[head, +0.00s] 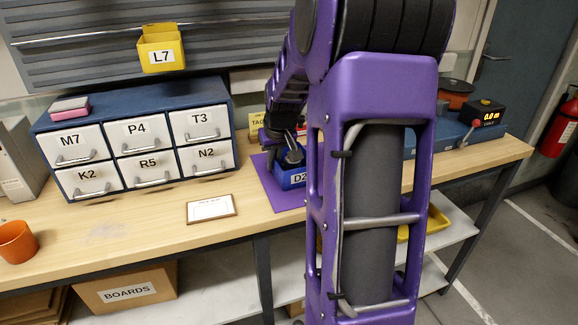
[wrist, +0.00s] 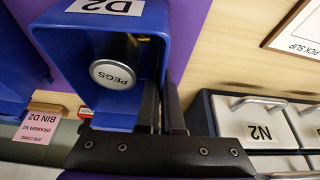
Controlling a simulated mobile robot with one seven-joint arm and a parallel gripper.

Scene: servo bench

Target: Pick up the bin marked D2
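The blue bin marked D2 (head: 289,181) is at the purple mat on the bench in the head view, partly hidden by my arm. In the wrist view the D2 bin (wrist: 88,45) shows its white label and a round can marked PEGS (wrist: 112,74) inside. My gripper (wrist: 161,90) has its two dark fingers close together, one on each side of the bin's wall, and appears shut on it. Whether the bin touches the mat cannot be told.
Another blue container (wrist: 18,70) is beside the bin, near a pink job card (wrist: 36,131). A drawer cabinet (head: 140,140) stands left of the mat (head: 268,185). A pick slip (head: 211,208) lies in front. The bench front left is mostly clear, with an orange cup (head: 17,242).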

